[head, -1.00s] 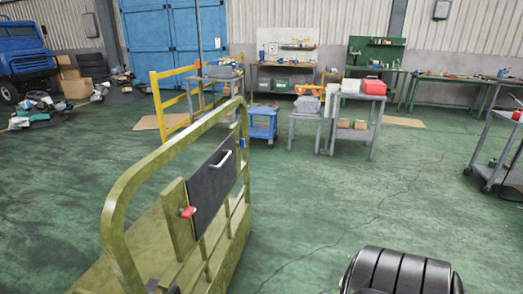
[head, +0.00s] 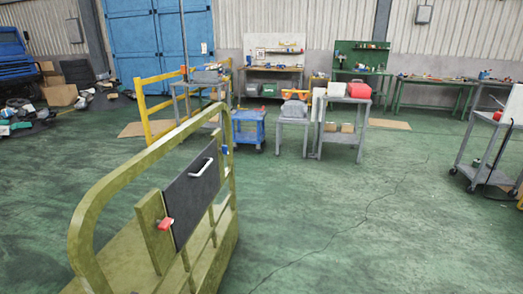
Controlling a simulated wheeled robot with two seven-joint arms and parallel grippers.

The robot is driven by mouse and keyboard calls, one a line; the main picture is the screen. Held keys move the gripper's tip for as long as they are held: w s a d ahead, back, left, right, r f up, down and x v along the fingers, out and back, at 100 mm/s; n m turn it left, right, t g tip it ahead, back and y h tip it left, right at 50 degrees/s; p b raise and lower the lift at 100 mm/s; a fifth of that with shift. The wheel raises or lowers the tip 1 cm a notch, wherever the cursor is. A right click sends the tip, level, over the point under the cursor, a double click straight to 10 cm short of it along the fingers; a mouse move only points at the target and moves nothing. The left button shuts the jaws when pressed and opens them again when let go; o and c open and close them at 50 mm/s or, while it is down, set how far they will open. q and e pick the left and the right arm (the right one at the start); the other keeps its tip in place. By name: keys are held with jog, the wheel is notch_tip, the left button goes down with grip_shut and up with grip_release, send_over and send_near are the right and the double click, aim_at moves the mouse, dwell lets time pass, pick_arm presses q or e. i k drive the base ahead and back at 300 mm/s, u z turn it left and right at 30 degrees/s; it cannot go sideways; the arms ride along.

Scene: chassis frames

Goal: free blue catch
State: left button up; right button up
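A small blue catch (head: 225,149) shows at the far right edge of a black panel (head: 192,200) on an olive-yellow chassis frame (head: 88,212). It is small in view, and whether it is fastened cannot be told. A red catch (head: 165,223) sits at the panel's near left edge, on an olive post. The panel has a white handle (head: 201,168) near its top. Neither of my grippers is in view.
Yellow rails (head: 158,118) and a blue cart (head: 249,128) stand beyond the frame. Grey tables (head: 340,132) stand at mid-distance and a grey trolley (head: 470,168) at the right. The green floor (head: 350,235) right of the frame is clear.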

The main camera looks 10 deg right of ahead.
aim_at(224, 148)
jog(key=z, duration=0.55)
jog(key=k, duration=0.65)
jog(key=z, duration=0.9)
jog(key=i, duration=3.65)
jog(key=u, duration=0.5)
jog(key=i, duration=1.35)
jog(key=u, duration=1.95)
jog(key=i, duration=1)
jog(key=u, duration=0.7)
